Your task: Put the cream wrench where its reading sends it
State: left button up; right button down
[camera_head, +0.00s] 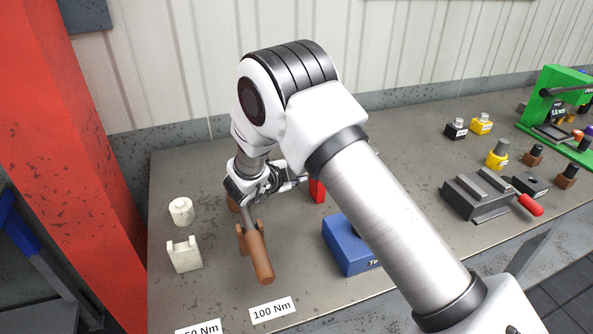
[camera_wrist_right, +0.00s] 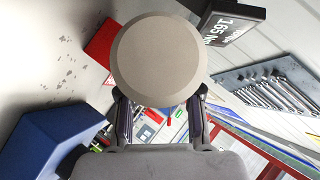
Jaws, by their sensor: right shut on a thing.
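In the right wrist view a round, cream-beige end (camera_wrist_right: 158,58), seemingly the cream wrench's, fills the space between my right gripper's fingers (camera_wrist_right: 158,100). The rest of that wrench is hidden. In the head view my right gripper (camera_head: 285,181) is low over the bench, beside the red block, and my arm covers what it holds. A dark display (camera_wrist_right: 232,28) shows what looks like 165 Nm. An empty cream cradle (camera_head: 184,256) and a cream round post (camera_head: 181,210) stand at the left, behind a partly cut-off "50 Nm" label (camera_head: 199,329). My left gripper is out of view.
A brown-handled wrench (camera_head: 260,260) lies in a brown cradle behind the "100 Nm" label (camera_head: 273,309). A blue box (camera_head: 347,246) and red block (camera_head: 317,191) are near my right arm. A grey fixture (camera_head: 478,197) and green press (camera_head: 553,100) stand right. A red pillar (camera_head: 70,130) borders the left.

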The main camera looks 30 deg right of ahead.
jog(key=shift+f, duration=0.3)
jog(key=c, duration=0.8)
grip_release()
jog(key=shift+o, duration=0.4)
jog(key=shift+s+f, duration=0.1)
jog(key=v, duration=0.7)
jog(key=shift+a+r, duration=0.2)
jog(key=shift+r, duration=0.05)
